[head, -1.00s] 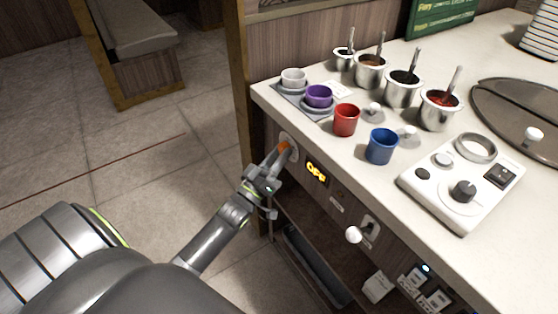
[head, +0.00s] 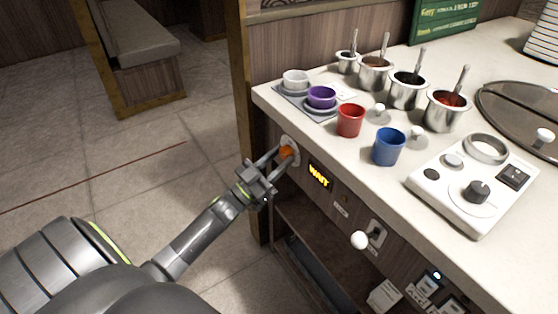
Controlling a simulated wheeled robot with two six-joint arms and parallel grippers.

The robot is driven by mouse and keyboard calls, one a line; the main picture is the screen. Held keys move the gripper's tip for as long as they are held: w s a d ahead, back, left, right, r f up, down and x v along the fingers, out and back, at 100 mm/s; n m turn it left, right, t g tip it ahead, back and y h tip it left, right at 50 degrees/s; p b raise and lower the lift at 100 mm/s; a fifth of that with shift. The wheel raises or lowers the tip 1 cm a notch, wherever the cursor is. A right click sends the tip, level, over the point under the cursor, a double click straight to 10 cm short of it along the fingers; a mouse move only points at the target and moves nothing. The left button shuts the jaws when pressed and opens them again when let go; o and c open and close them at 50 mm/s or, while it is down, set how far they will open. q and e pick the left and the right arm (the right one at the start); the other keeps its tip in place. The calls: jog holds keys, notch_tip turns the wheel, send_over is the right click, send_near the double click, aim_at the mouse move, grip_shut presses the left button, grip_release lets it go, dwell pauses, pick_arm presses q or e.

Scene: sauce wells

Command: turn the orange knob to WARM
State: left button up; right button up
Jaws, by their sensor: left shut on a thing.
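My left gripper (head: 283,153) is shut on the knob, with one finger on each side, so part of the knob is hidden. The display (head: 319,175) is lit in yellow-orange letters. It seems to read WAIT, but the letters are small and only the leading WA is fairly clear. My right gripper is not in view.
On the counter (head: 345,195) stand a red cup (head: 350,120), a blue cup (head: 389,147), a purple cup (head: 321,97) and several steel sauce pots. A white control box (head: 470,210) is at the right. A white round knob (head: 359,240) sticks out from the front panel.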

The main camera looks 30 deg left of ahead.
pick_arm(q)
jog(key=shift+f, duration=0.1)
jog(key=o, duration=1)
jog(key=shift+c, duration=0.2)
jog(key=v, duration=1.7)
jog(key=shift+s, duration=0.15)
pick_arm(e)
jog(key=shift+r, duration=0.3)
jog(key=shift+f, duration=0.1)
